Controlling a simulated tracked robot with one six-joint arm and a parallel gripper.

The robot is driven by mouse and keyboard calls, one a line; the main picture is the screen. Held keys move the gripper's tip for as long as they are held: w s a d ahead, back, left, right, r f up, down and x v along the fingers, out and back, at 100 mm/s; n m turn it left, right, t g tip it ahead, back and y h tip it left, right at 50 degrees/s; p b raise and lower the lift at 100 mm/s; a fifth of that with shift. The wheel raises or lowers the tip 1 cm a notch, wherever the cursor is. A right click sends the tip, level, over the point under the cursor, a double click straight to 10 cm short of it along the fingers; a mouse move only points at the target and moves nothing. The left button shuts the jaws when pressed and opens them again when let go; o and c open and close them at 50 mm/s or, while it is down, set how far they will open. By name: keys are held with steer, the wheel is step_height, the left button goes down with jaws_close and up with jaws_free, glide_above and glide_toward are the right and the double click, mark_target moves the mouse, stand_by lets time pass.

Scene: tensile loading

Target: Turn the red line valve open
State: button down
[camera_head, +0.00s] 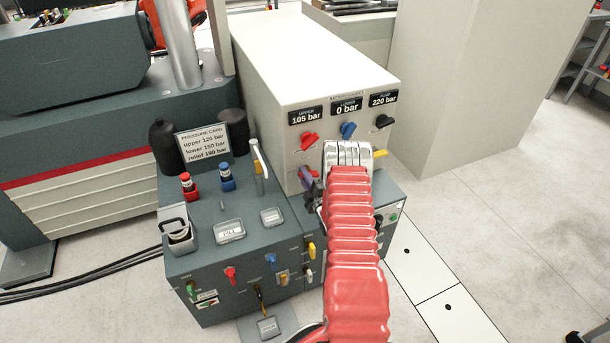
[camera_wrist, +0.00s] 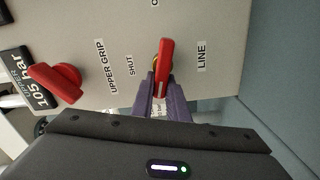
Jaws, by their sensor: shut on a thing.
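The red line valve (camera_wrist: 165,62) is on the pale panel, beside the LINE label (camera_wrist: 202,56). Its lever runs nearly upright in the wrist view, and a SHUT label (camera_wrist: 130,66) is to its left. Another label at the top edge is cut off. My gripper (camera_wrist: 163,92) has its purple fingers closed on the near end of the lever. In the head view, my gripper (camera_head: 310,190) is at the front face of the pale cabinet, and my red-sleeved arm hides part of the area around the valve.
A red upper grip knob (camera_wrist: 57,82) is left of the valve, by a 105 bar display (camera_wrist: 28,78). In the head view, blue (camera_head: 348,130) and black (camera_head: 384,121) knobs are above my gripper. A grey bench (camera_head: 215,265) with bottles and small valves stands to the left.

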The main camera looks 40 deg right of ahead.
steer(key=shift+a+f+n, duration=0.15)
steer(key=shift+f+n, duration=0.15)
steer(key=shift+n, duration=0.5)
steer(key=shift+a+f+n, duration=0.15)
steer(key=shift+f+n, duration=0.1)
steer(key=shift+n, duration=0.55)
steer(key=c, duration=1.7)
jaws_free()
steer(key=shift+d, duration=0.1)
steer(key=shift+s, duration=0.1)
steer(key=shift+s, duration=0.25)
steer(key=v, duration=1.3)
